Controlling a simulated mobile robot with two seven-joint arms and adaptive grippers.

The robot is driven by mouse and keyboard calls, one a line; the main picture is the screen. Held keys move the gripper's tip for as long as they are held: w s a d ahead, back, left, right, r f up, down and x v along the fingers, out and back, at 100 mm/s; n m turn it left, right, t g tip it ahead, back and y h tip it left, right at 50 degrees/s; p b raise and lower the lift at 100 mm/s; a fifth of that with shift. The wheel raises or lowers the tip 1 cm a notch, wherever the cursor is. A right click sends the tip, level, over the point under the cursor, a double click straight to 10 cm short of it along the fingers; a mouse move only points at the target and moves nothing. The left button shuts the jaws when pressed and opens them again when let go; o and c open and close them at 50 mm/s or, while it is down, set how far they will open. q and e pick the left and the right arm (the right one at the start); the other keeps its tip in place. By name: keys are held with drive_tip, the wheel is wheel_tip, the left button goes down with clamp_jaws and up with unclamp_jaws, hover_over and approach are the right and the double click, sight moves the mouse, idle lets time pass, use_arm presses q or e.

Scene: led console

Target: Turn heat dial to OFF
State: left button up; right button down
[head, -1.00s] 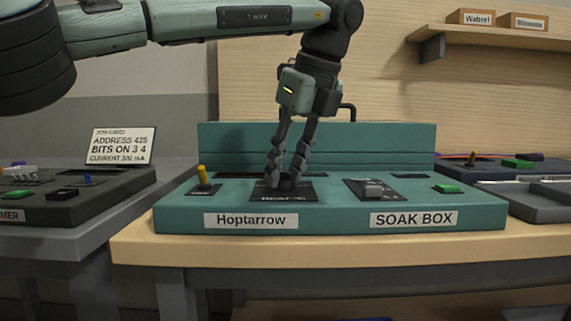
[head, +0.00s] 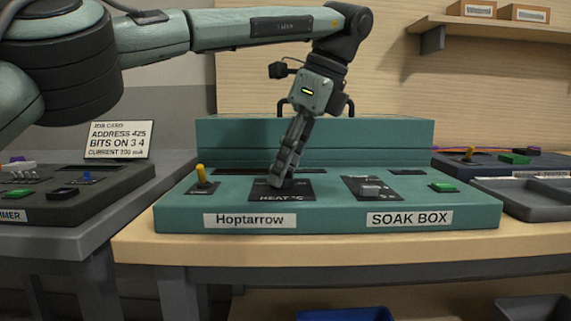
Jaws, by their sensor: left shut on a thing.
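The heat dial is a small dark knob on a black plate (head: 265,194) lettered HEAT, on the teal console (head: 335,216) labelled Hoptarrow and SOAK BOX. My left gripper (head: 284,181) comes down from above, tilted and seen edge-on, with its fingers shut on the heat dial. The fingers hide most of the dial, so its pointer and the OFF mark cannot be read. My right gripper is not in view.
A yellow-tipped lever (head: 201,175) stands left of the dial. A grey switch (head: 370,189) and a green button (head: 443,187) lie to the right. A grey tray (head: 540,206) sits beside the console. A job card (head: 119,140) stands at the left.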

use_arm(q)
drive_tip(key=o, duration=1.1)
drive_tip(key=v, duration=0.7)
drive_tip(key=shift+d+r, duration=0.15)
drive_tip(key=shift+r, duration=0.1)
drive_tip(key=shift+s, duration=0.1)
